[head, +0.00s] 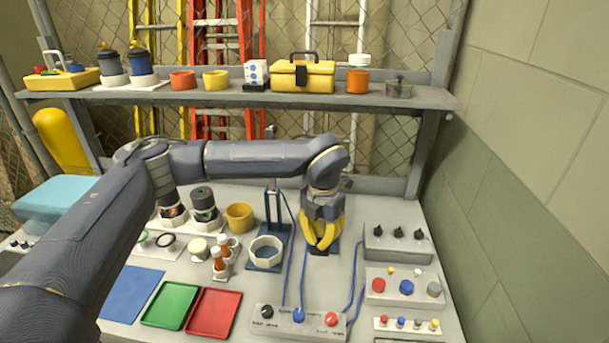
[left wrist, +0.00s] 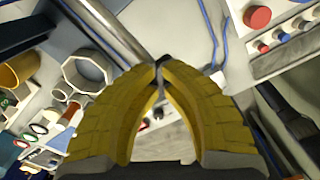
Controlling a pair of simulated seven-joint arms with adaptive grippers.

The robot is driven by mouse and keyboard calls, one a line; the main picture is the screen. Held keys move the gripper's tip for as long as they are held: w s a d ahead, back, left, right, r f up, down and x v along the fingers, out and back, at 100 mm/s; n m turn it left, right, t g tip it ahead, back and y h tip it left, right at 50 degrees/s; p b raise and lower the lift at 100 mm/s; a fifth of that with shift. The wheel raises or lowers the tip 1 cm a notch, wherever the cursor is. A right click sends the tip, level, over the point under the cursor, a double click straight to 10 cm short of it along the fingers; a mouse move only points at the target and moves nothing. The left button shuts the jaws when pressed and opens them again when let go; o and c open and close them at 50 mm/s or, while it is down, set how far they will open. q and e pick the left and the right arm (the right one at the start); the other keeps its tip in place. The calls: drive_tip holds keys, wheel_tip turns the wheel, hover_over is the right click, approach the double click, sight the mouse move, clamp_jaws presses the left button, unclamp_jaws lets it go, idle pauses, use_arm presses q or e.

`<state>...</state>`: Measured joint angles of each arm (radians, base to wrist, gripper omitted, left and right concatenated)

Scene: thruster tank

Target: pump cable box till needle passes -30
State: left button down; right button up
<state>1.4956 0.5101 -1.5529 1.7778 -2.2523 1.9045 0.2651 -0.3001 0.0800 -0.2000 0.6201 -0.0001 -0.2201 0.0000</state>
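Blue cables (head: 358,268) run to a grey box with black knobs (head: 398,244) and to a front panel (head: 272,326) with several knobs. I cannot tell which is the cable box, and no needle is readable. My right gripper is not in view.
A blue stand with a post (head: 274,205) and a white octagonal ring (head: 266,251) are left of the gripper. A button panel (head: 404,287) is at right. Green (head: 171,305) and red (head: 214,312) trays lie at front left. A loaded shelf (head: 225,95) spans the back.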

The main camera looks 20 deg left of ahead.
use_arm(q)
wheel_tip(320, 180, up, 12)
drive_tip(key=shift+f, duration=0.25)
idle(0.3)
idle(0.4)
idle(2.9)
drive_tip(key=shift+f, duration=0.15)
idle(0.3)
drive_tip(key=shift+s+f, duration=0.1)
drive_tip(key=shift+f, duration=6.4)
wheel_tip(320, 180, up, 13)
